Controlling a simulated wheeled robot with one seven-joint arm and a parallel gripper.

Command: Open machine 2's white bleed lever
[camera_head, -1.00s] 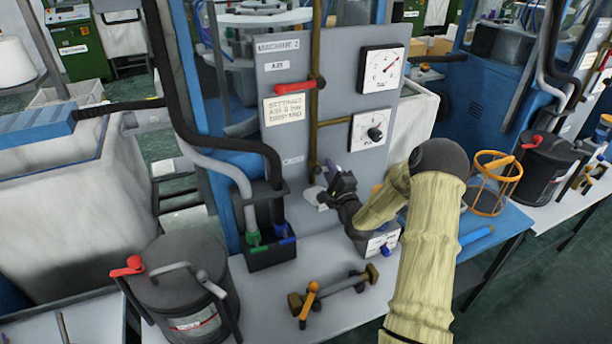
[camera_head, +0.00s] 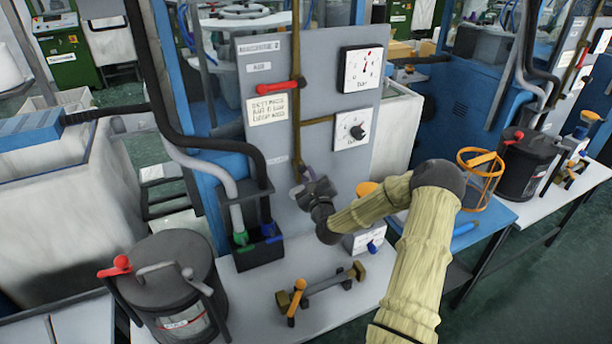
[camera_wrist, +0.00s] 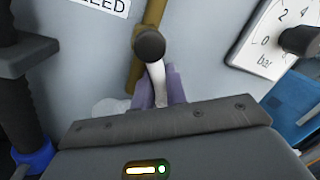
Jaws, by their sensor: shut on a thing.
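Machine 2's panel (camera_head: 255,140) stands at the middle of the head view, with a brass pipe (camera_head: 296,130) running down it. In the wrist view the white bleed lever (camera_wrist: 157,74) hangs from a dark round pivot (camera_wrist: 149,45) in front of the brass pipe (camera_wrist: 153,14). It points down, slightly aslant to the pipe. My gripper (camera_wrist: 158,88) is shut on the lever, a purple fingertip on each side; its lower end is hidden. In the head view my gripper (camera_head: 301,190) is at the pipe's foot and mostly hides the lever.
A red lever (camera_head: 281,87) sits higher on the pipe, and two gauges (camera_head: 361,70) are to its right. A black box with hoses (camera_head: 258,247) stands left of my gripper. A brass fitting (camera_head: 330,284) lies on the bench in front, beside a dark lidded pot (camera_head: 165,270).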

